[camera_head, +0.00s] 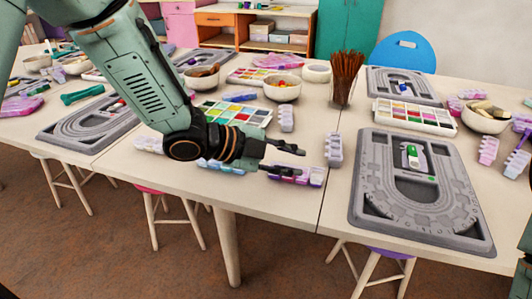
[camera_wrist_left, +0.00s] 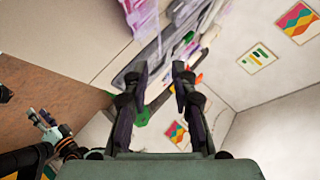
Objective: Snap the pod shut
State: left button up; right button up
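Several small pods with rows of scalloped compartments lie on the table; which one the task means is not clear. A purple pod (camera_head: 312,178) lies at the front table edge, just below my left gripper (camera_head: 297,160) and partly hidden by its lower finger. A lavender pod (camera_head: 333,150) stands to the right of the fingertips, apart from them. Whether their lids are up or down is too small to tell. My left gripper is open, its fingers apart with nothing between them, also in the left wrist view (camera_wrist_left: 165,68).
A grey bead board (camera_head: 440,215) lies to the right and another (camera_head: 85,125) to the left. A colourful bead tray (camera_head: 235,112), a bead bowl (camera_head: 283,92) and a glass of brown sticks (camera_head: 345,80) stand behind. The front table edge is close under my left gripper.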

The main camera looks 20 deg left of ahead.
pick_arm(q)
jog(key=v, duration=0.7)
jog(key=shift+s+a+r, duration=0.1)
